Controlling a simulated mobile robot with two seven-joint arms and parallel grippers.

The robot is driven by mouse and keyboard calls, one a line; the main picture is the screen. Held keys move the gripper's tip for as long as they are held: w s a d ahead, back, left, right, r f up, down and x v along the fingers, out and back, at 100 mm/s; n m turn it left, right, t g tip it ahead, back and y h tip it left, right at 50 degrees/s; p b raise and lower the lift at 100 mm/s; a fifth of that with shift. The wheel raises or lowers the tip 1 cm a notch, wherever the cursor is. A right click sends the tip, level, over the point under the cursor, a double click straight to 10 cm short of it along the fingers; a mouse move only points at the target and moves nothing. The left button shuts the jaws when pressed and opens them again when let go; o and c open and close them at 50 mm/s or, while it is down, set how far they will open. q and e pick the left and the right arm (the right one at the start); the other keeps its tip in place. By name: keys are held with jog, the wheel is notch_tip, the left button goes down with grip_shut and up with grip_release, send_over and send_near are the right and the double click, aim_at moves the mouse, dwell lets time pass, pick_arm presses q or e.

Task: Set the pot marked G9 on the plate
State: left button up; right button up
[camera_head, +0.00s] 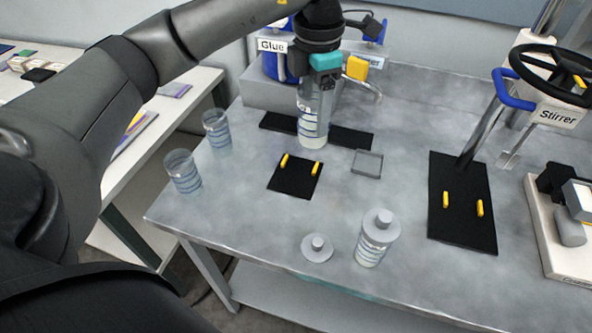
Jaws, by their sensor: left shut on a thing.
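My left gripper (322,78) points down at the back of the table and is shut on a clear pot (313,120) with blue bands and pale contents at its bottom. The pot is upright, in front of the Glue dispenser; I cannot tell whether its base touches the black strip (350,137) behind it. Two similar open pots stand at the left, one farther back (216,128) and one nearer (183,172). A lidded pot (372,245) stands at the front. No G9 mark is readable. A black plate with yellow pegs (293,184) lies in front of the held pot. My right gripper is out of view.
A loose grey lid (317,248) lies left of the lidded pot. A small grey square tray (367,162) lies mid-table. The Stirrer (557,116) stands right, with another black pegged plate (462,220) before it. The table's left front is clear.

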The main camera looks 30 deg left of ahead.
pick_arm(q)
jog(key=w+a+r+n+p, duration=0.1)
jog(key=a+r+n, duration=0.15)
jog(key=n, duration=0.65)
jog(key=w+a+r+n+p, duration=0.2)
jog(key=a+n, duration=0.1)
jog(key=n, duration=0.7)
jog(key=shift+s+d+f+b, duration=0.1)
jog(key=shift+f+b, duration=0.15)
jog(key=shift+f, duration=4.8)
jog(key=shift+s+d+f+b, duration=0.1)
jog(key=shift+f+b, duration=0.1)
jog(key=shift+f, duration=4.8)
jog(key=shift+f, duration=0.2)
jog(key=o, duration=1.5)
jog(key=shift+c, duration=0.2)
